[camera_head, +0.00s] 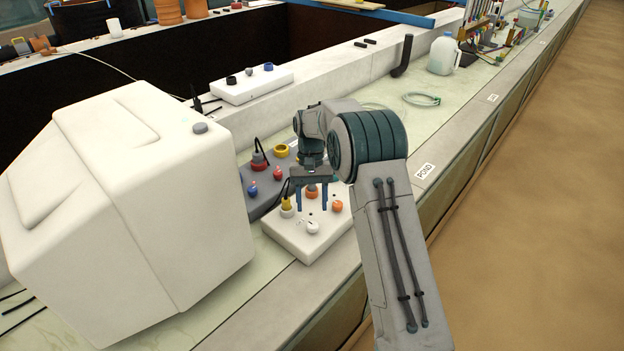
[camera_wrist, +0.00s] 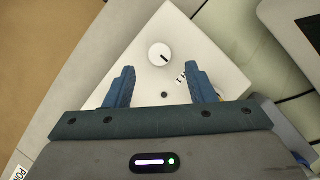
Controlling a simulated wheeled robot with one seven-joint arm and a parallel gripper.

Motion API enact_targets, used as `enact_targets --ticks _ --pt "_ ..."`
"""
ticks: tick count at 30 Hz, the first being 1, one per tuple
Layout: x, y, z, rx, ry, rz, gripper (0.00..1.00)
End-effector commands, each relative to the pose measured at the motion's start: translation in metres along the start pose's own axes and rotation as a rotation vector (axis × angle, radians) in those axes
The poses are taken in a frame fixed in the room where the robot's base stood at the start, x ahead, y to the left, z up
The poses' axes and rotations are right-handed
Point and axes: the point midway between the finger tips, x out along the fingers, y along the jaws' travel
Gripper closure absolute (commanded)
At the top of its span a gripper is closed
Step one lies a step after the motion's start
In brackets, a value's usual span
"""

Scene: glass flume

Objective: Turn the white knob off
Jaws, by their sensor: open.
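The white knob (camera_head: 312,227) sits on top of a white control box (camera_head: 293,244) on the counter. In the wrist view the knob (camera_wrist: 159,54) is round with a dark pointer mark, and lies beyond and between my fingertips. My gripper (camera_head: 311,199) is open, its two blue fingers pointing down over the box. In the wrist view my gripper (camera_wrist: 160,72) has nothing between its fingers. The knob is apart from both fingers. A small printed label is partly hidden by one finger.
An orange knob (camera_head: 337,206) and a yellow plug (camera_head: 287,203) are on the same box. A grey box (camera_head: 262,205) with red and yellow fittings stands behind it. A large white housing (camera_head: 150,190) stands close on the left. The counter's front edge is near on the right.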

Motion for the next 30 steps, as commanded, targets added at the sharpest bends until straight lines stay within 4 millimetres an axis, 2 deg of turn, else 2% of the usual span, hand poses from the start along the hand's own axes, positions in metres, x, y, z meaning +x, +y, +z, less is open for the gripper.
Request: enact_targets --ticks 3,6,12,18,30 --pt "-0.028 0.0 -0.001 0.0 0.006 -0.001 0.5" --pt "-0.047 0.0 -0.001 0.0 0.004 0.0 0.5" --pt "-0.073 0.0 -0.001 0.0 0.001 0.0 0.5" --pt "-0.083 0.0 0.0 0.0 0.0 0.0 0.5" --pt "-0.083 0.0 0.0 0.0 0.0 0.0 0.5"
